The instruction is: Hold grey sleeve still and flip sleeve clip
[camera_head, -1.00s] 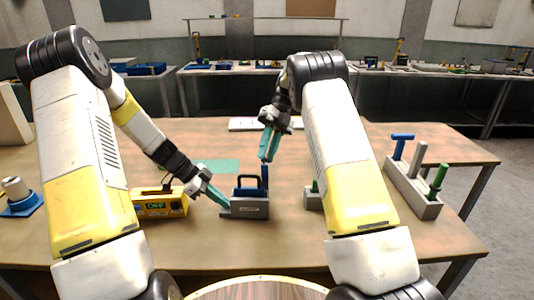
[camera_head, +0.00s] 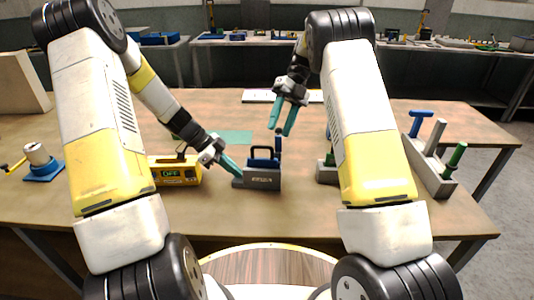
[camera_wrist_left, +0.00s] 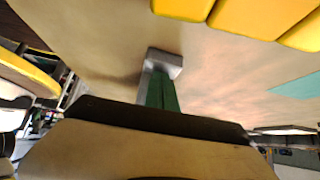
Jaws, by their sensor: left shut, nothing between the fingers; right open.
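The grey sleeve (camera_head: 258,184) is a block on the table near the middle in the head view. A blue clip with a looped handle (camera_head: 264,154) sits at its top, with an upright blue piece at the right end. My left gripper (camera_head: 236,168) is shut and empty, its tips at the sleeve's left end; exact contact is hard to tell. In the left wrist view its green fingers (camera_wrist_left: 160,92) reach to a grey block (camera_wrist_left: 165,62), seemingly the sleeve. My right gripper (camera_head: 280,130) is open and empty, pointing down just above the upright blue piece.
A yellow device reading OFF (camera_head: 176,173) stands left of the sleeve. A second grey block (camera_head: 327,173) is partly hidden by my right arm. A grey rack with blue, grey and green handles (camera_head: 432,170) is at the right. A teal mat (camera_head: 236,137) lies behind.

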